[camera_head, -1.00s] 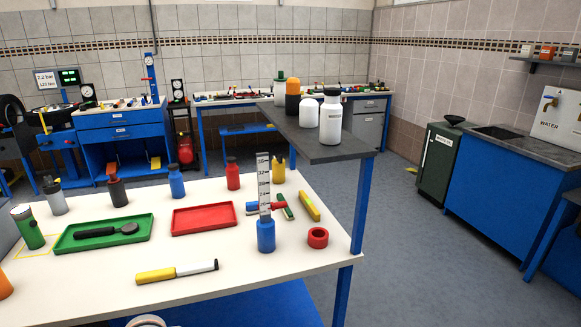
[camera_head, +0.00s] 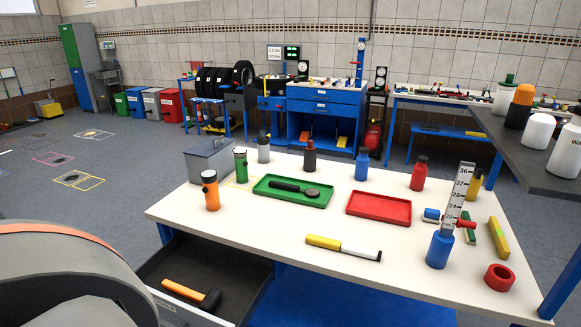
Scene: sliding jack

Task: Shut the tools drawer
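The drawer (camera_head: 163,263) under the left end of the white-topped workbench (camera_head: 270,245) is pulled open. It is dark inside, and a hammer (camera_head: 195,293) with an orange handle and black head lies in it. The drawer's light front edge has a small label that I cannot read clearly. A large grey rounded shape with an orange band, apparently part of my arm, covers the lower left and hides part of the drawer front. Neither of my grippers shows in the head view.
On the bench stand a grey box (camera_head: 211,160), an orange flashlight (camera_head: 210,190), a green tray (camera_head: 293,191), a red tray (camera_head: 379,208) and several bottles. A dark raised shelf (camera_head: 510,150) is at the right. The floor left of the bench is largely clear.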

